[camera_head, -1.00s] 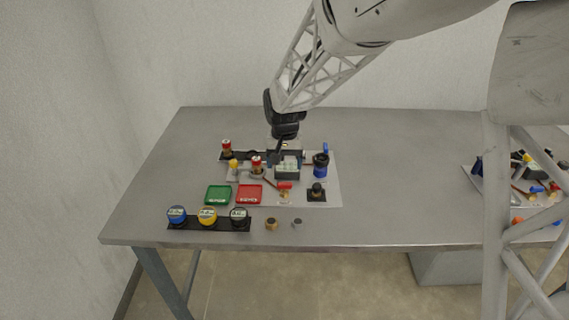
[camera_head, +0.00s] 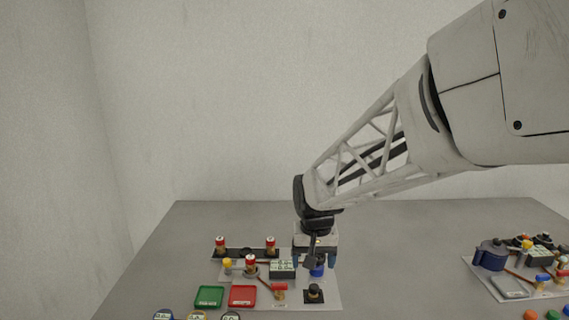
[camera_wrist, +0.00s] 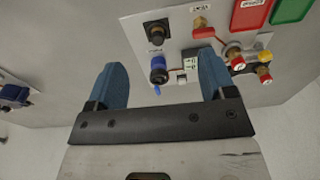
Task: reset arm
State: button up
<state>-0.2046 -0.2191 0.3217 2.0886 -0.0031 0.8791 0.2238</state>
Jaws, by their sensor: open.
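My gripper (camera_head: 314,262) hangs over the back right part of the near grey plate (camera_head: 325,302). In the wrist view its two blue fingers (camera_wrist: 163,72) are wide apart with nothing held between them. A blue fitting (camera_wrist: 158,68) shows below, beyond the fingertips; in the head view the gripper partly hides it (camera_head: 318,271). A white-topped block (camera_head: 282,269) sits just left of it.
Red-capped parts (camera_head: 220,243) stand on a black strip at the back. Green (camera_head: 209,296) and red (camera_head: 243,296) trays lie in front. A second loaded plate (camera_head: 470,262) lies at right. The table between the plates (camera_head: 405,270) is clear.

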jog(key=s+d+r, duration=0.1)
jog(key=s+d, duration=0.3)
jog(key=s, duration=0.4)
jog(key=s+d+r+t, duration=0.1)
jog(key=s+d+r, duration=0.1)
jog(key=s, duration=0.6)
jog(key=s+d+r, duration=0.2)
jog(key=s+d, duration=0.3)
jog(key=s, duration=0.4)
jog(key=shift+d+r+t, duration=0.2)
jog(key=shift+d+t, duration=0.15)
jog(key=shift+t, duration=0.05)
